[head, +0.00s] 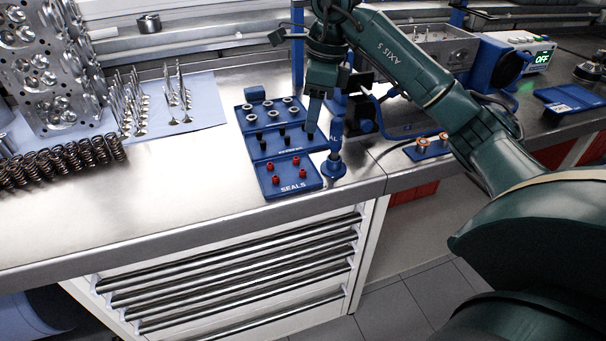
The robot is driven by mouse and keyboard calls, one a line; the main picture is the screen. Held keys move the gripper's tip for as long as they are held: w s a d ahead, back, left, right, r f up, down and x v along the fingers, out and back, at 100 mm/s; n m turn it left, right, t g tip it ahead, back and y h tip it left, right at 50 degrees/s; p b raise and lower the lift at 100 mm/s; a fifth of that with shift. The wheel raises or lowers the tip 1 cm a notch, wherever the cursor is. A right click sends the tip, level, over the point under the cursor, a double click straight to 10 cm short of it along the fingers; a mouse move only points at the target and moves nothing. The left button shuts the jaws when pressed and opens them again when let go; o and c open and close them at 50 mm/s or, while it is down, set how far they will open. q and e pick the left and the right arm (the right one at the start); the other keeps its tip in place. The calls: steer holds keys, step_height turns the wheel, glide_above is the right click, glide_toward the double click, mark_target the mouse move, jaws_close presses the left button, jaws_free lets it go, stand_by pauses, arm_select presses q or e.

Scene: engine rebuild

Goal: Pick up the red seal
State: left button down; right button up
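Several small red seals (276,180) stand in the front section of a blue tray (287,190) marked SEALS on the steel bench. My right gripper (314,124) points down over the right side of the tray, behind the red seals and apart from them. Its fingers overlap in this view, so I cannot tell whether they are open or shut. No red seal shows at its fingertips. The gripper hides part of the tray's back right. My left gripper is not in view.
Black seals (283,130) and grey rings (271,104) fill the tray's other sections. A blue post tool (334,165) stands close by the tray's right side. Springs (70,162) and valves (130,108) stand at left. The bench front left of the tray is clear.

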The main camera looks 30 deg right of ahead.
glide_above(302, 175)
steer(key=d, duration=0.2)
steer(key=f, duration=0.7)
steer(key=shift+w+a+f, duration=0.1)
steer(key=shift+a+f, duration=0.05)
steer(key=shift+a, duration=0.1)
steer(key=shift+a+f+p, duration=0.2)
steer(key=shift+f+p, duration=0.05)
steer(key=shift+f, duration=1.1)
steer(key=shift+a+f+p, duration=0.15)
steer(key=shift+f+p, duration=0.05)
steer(key=shift+f, duration=1.1)
steer(key=shift+c, duration=0.4)
jaws_close()
